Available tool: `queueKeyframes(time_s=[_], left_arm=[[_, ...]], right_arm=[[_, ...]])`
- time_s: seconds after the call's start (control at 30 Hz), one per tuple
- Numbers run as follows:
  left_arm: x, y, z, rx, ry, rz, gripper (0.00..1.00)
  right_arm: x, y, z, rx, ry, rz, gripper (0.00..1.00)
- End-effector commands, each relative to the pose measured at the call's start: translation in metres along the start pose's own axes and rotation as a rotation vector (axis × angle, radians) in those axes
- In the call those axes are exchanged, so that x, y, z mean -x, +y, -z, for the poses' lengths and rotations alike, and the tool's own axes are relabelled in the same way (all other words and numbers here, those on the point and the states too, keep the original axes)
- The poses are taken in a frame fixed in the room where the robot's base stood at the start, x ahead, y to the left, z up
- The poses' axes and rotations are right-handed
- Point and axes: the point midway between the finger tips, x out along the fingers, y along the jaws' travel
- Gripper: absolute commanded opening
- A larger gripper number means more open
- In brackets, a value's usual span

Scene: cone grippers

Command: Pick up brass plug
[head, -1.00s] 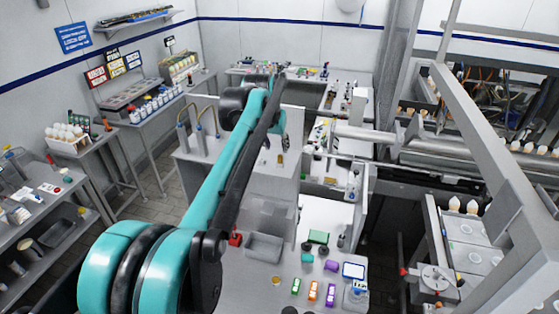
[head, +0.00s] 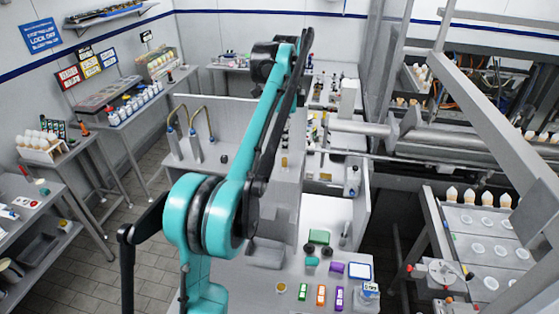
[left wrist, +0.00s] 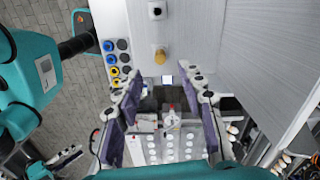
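A small brass plug (left wrist: 160,55) stands on a pale grey surface in the left wrist view, just beyond my fingertips and roughly centred between them. It appears in the head view as a small gold-brown thing (head: 284,161) on the grey counter beside my arm. My left gripper (left wrist: 163,76) is open, its two purple-padded fingers wide apart with nothing held between them. The gap to the plug is hard to judge. In the head view my teal left arm hides much of the counter, and the left gripper is not clear. My right gripper is not seen.
Blue, black and yellow rings (left wrist: 113,62) lie left of the plug. A white block with a dark hole (left wrist: 155,10) is beyond it. A grey tray (head: 265,253) and several coloured boxes (head: 320,294) lie on the near counter. Metal pipes (head: 365,135) run at right.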

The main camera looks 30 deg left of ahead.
Motion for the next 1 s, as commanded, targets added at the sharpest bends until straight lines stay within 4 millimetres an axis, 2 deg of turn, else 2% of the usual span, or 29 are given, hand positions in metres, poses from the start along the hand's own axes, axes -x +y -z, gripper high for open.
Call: queueKeyframes(time_s=[0.27, 0.6, 0.87, 0.97, 1.0], left_arm=[[-0.025, 0.000, -0.001, 0.000, 0.000, 0.001, 0.39], [-0.067, 0.000, -0.001, 0.001, 0.000, 0.001, 0.39], [-0.071, 0.000, -0.001, 0.002, 0.000, 0.001, 0.39], [-0.071, 0.000, -0.001, 0.002, 0.000, 0.002, 0.18], [-0.071, 0.000, -0.001, 0.002, 0.000, 0.001, 0.08]], right_arm=[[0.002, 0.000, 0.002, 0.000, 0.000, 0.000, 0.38], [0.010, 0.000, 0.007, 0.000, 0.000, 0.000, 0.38], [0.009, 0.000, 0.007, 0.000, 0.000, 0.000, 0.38], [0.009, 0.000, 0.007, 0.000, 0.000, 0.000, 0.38], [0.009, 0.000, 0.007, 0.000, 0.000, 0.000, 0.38]])
